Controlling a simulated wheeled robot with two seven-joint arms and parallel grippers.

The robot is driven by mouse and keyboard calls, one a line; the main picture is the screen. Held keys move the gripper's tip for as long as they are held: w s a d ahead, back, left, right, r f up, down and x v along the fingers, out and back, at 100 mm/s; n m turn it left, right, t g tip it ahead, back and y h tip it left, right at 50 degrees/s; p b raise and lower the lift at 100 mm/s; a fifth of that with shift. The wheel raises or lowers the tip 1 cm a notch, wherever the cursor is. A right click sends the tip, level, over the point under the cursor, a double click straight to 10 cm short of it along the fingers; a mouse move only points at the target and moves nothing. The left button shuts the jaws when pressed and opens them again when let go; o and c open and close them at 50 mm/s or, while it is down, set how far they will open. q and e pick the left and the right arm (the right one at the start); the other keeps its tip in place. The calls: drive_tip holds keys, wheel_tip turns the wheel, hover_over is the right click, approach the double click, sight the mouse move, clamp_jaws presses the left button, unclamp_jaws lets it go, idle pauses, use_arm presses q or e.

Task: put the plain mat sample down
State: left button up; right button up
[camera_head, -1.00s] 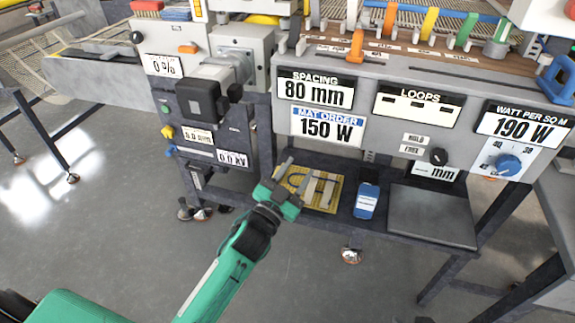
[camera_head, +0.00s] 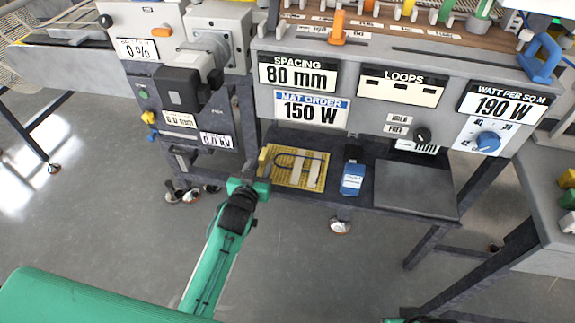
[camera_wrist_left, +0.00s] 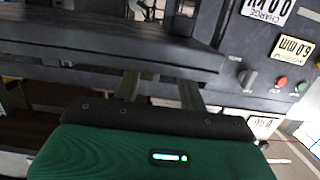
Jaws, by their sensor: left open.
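A yellow mat sample (camera_head: 283,180) lies flat on the lower shelf of the bench, with pale strips and a dark looped cable on it. I cannot tell for certain that it is the plain one. My left gripper (camera_head: 247,176) is just left of the mat, at the shelf's front edge. In the left wrist view the two fingers of the left gripper (camera_wrist_left: 159,90) stand apart with nothing held between them. The mat does not clearly show there.
A blue bottle-like device (camera_head: 352,180) and a flat grey plate (camera_head: 413,188) sit on the same shelf, right of the mat. The bench panel (camera_head: 355,115) overhangs the shelf. A machine with a black box (camera_head: 180,92) stands left. The floor in front is clear.

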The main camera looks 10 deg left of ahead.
sight(261, 161)
use_arm(q)
drive_tip(key=w, duration=0.3)
drive_tip(key=w+f, duration=0.1)
drive_tip(key=w, duration=0.1)
drive_tip(key=shift+b, duration=0.3)
drive_tip(key=shift+w, duration=0.35)
use_arm(e)
drive_tip(key=shift+v, duration=0.9)
drive_tip(key=shift+w, duration=0.1)
use_arm(q)
drive_tip(key=shift+r, duration=0.1)
clamp_jaws()
